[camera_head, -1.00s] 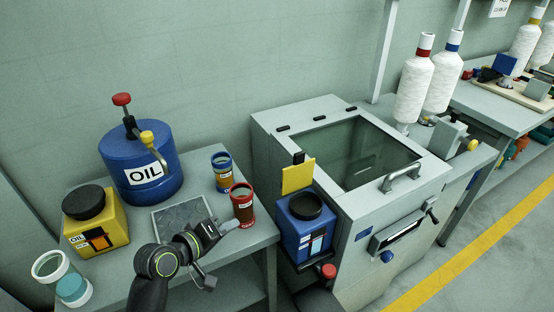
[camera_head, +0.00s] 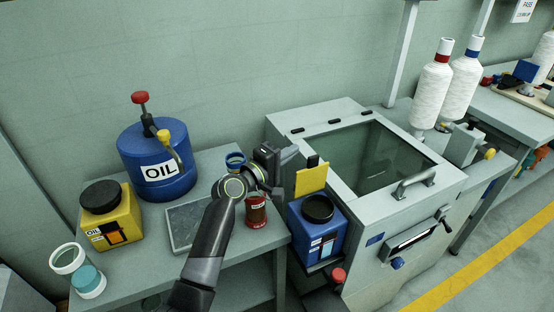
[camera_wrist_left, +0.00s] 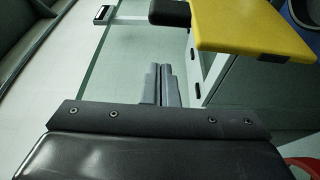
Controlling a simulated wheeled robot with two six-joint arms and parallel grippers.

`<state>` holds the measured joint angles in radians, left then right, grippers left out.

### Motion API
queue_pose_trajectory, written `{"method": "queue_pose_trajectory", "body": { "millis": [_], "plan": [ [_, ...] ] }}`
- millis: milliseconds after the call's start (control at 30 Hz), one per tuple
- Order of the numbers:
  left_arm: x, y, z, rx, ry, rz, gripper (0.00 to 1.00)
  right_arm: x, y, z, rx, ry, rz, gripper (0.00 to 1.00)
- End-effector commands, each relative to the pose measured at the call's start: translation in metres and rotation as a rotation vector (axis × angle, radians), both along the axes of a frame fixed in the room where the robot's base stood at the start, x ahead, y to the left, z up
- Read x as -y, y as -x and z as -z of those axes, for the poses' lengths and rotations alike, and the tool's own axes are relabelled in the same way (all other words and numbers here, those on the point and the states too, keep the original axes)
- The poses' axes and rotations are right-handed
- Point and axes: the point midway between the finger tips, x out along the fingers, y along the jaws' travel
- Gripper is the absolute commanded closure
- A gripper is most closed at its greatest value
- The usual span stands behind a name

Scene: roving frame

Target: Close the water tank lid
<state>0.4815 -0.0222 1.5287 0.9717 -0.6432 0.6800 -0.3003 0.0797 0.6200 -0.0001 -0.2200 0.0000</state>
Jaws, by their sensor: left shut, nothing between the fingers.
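A blue box-shaped tank (camera_head: 305,241) with a round black opening or cap on top is mounted on the front left of the grey machine. A yellow plate (camera_head: 311,180) with a black tab stands upright at its back edge; it looks like the raised lid. My left gripper (camera_head: 288,156) is just left of the yellow plate, slightly higher, apart from it. In the left wrist view its fingers (camera_wrist_left: 157,84) are shut and empty, and the yellow plate (camera_wrist_left: 255,27) is at the upper right. My right gripper is not in view.
The machine's glass-topped cover (camera_head: 370,155) has a handle at the front. A red knob (camera_head: 338,275) sits below the tank.

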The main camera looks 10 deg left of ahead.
Motion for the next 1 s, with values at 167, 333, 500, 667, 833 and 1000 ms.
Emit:
{"method": "queue_pose_trajectory", "body": {
  "millis": [167, 333, 500, 667, 833, 1000],
  "plan": [
    [0.017, 0.004, -0.002, -0.003, 0.004, 0.002, 1.00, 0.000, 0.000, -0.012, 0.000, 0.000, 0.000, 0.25],
    [0.027, 0.019, 0.000, -0.003, 0.002, 0.001, 1.00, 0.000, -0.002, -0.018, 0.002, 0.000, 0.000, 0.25],
    [0.030, 0.024, 0.002, -0.001, -0.001, 0.000, 1.00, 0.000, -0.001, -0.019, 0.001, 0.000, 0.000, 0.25],
    [0.030, 0.024, 0.002, 0.000, -0.001, 0.000, 1.00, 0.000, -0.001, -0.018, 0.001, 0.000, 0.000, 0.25],
    [0.030, 0.024, 0.002, 0.001, -0.002, 0.000, 1.00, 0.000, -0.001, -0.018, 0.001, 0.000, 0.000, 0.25],
    [0.029, 0.023, 0.004, 0.019, -0.014, 0.000, 1.00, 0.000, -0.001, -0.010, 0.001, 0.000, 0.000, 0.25]
  ]
}}
